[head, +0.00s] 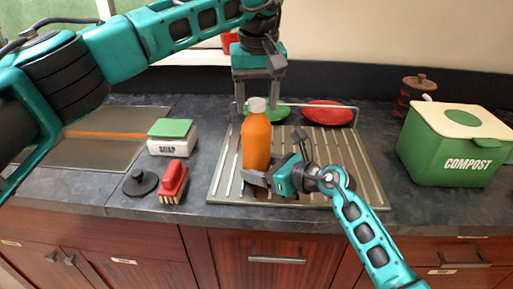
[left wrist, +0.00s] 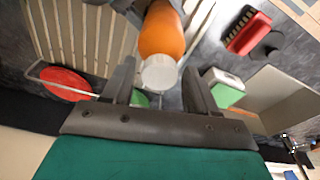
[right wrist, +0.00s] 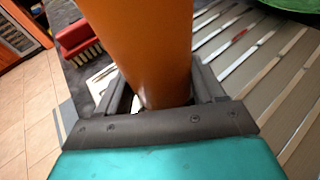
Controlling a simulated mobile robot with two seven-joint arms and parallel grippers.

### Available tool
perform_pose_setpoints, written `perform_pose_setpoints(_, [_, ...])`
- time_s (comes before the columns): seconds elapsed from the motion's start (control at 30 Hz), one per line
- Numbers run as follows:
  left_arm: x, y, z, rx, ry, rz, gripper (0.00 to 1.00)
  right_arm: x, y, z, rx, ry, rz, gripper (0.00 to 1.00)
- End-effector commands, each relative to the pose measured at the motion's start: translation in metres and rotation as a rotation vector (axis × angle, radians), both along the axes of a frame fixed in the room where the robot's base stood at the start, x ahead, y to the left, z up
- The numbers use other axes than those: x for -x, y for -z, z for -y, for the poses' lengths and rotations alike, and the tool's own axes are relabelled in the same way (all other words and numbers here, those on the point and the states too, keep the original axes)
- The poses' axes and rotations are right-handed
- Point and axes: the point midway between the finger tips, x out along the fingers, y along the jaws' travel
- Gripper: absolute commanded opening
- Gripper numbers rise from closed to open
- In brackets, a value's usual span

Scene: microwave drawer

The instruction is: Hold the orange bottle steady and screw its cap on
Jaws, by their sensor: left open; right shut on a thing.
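The orange bottle (head: 256,142) stands upright on the slatted drainboard (head: 232,187), with a white cap (head: 257,104) at its top. I cannot tell how tight the cap is. My right gripper (head: 262,178) is shut on the lower part of the bottle; in the right wrist view its fingers flank the orange body (right wrist: 160,50). My left gripper (head: 258,91) is open and points down, just above the cap. In the left wrist view the white cap (left wrist: 160,73) lies between the spread fingers, with a gap on each side.
A red dish (head: 328,112) and a green dish (head: 277,111) sit behind the bottle by a wire rail. A soap box (head: 173,145), red brush (head: 173,181) and dark stopper (head: 140,182) lie left. A green compost bin (head: 440,155) stands right.

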Motion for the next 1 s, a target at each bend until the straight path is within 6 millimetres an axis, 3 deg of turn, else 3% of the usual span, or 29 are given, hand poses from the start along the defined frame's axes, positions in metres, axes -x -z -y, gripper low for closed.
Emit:
perform_pose_setpoints(0.33, [0.0003,-0.0004,0.0005,-0.001,-0.258,0.000,0.58,0.0000,0.0002,0.0000,0.000,0.000,0.000,0.14])
perform_pose_setpoints(0.6, [0.0002,-0.0004,0.0006,-0.002,-0.562,0.000,0.58,0.0000,0.0001,0.0000,0.000,0.000,0.000,0.14])
perform_pose_setpoints(0.87, [0.0003,-0.0004,0.0004,-0.001,-0.596,0.000,0.58,0.0000,0.0001,0.0000,0.000,0.000,0.000,0.14])
perform_pose_setpoints(1.0, [0.0003,-0.0003,0.0004,0.000,-0.595,0.000,0.46,0.0000,0.0001,0.0000,0.000,0.000,0.000,0.14])
